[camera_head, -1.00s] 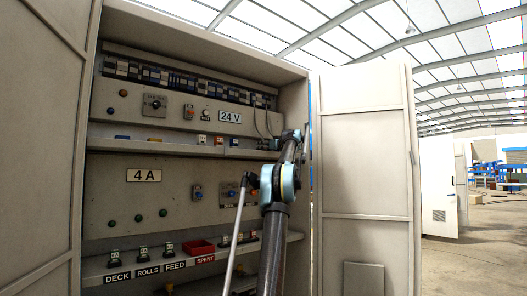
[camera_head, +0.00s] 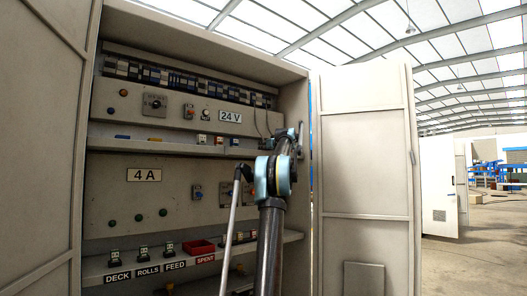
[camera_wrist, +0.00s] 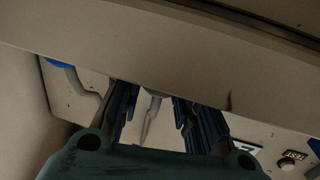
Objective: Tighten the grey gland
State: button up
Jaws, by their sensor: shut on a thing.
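My gripper (camera_wrist: 155,98) shows in the wrist view with its two dark blue fingers on either side of a narrow grey piece, which I take to be the grey gland (camera_wrist: 157,92). A pale, tapering length hangs from it between the fingers. The gland's upper end meets the edge of a beige panel, and its seating is hidden. In the head view my arm reaches up to the right side of the open cabinet (camera_head: 140,215), where the arm's end hides the gland.
A blue fitting (camera_wrist: 60,63) with a grey cable is left of my gripper. The cabinet's right wall and open door (camera_head: 365,170) stand close to my arm. A red tray (camera_head: 198,247) and several fuse holders sit on the lower shelf.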

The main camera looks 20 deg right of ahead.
jog(key=m+h, duration=0.3)
jog(key=h, duration=0.1)
jog(key=m+g+h, duration=0.1)
jog(key=m+h, duration=0.1)
jog(key=h, duration=0.2)
jog(key=shift+a+m+h, duration=0.15)
jog(key=shift+m+h, duration=0.25)
jog(key=shift+m+g+h, duration=0.7)
jog(key=shift+m+h, duration=0.4)
jog(key=shift+h, duration=0.8)
jog(key=o, duration=1.1)
jog(key=shift+v, duration=5.8)
jog(key=shift+r, duration=0.1)
